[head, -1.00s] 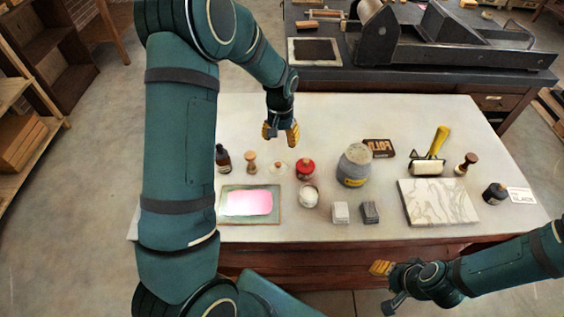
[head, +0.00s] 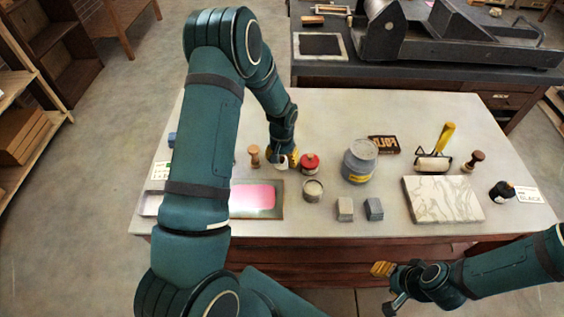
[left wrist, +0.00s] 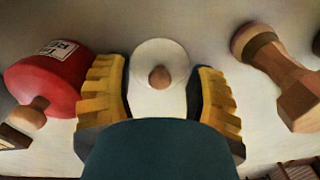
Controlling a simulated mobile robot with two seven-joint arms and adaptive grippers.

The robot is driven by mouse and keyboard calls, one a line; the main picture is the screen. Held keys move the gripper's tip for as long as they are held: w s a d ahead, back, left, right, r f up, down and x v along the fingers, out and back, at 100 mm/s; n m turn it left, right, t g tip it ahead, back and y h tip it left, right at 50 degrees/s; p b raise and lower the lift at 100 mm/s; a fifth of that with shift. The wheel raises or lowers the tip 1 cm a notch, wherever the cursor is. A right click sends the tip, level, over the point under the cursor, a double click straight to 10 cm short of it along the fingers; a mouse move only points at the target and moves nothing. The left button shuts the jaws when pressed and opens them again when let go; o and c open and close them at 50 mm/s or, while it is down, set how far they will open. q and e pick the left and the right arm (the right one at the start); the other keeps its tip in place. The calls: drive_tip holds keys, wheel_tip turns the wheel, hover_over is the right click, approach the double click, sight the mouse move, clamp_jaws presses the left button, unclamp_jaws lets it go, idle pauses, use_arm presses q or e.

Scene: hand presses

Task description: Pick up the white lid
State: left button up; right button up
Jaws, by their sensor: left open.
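The white lid is a round disc with a small wooden knob. It shows in the left wrist view (left wrist: 160,50), lying on the pale tabletop between the fingers. In the head view my left gripper mostly hides it. My left gripper (head: 284,160) is low over the table, reaching down at the lid; in the left wrist view (left wrist: 158,95) its yellow-padded fingers are apart, one on each side of the lid. Whether they touch it I cannot tell. My right gripper (head: 385,284) is off the table's front edge, and its opening is unclear.

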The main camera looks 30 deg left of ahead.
use_arm(q)
clamp_jaws()
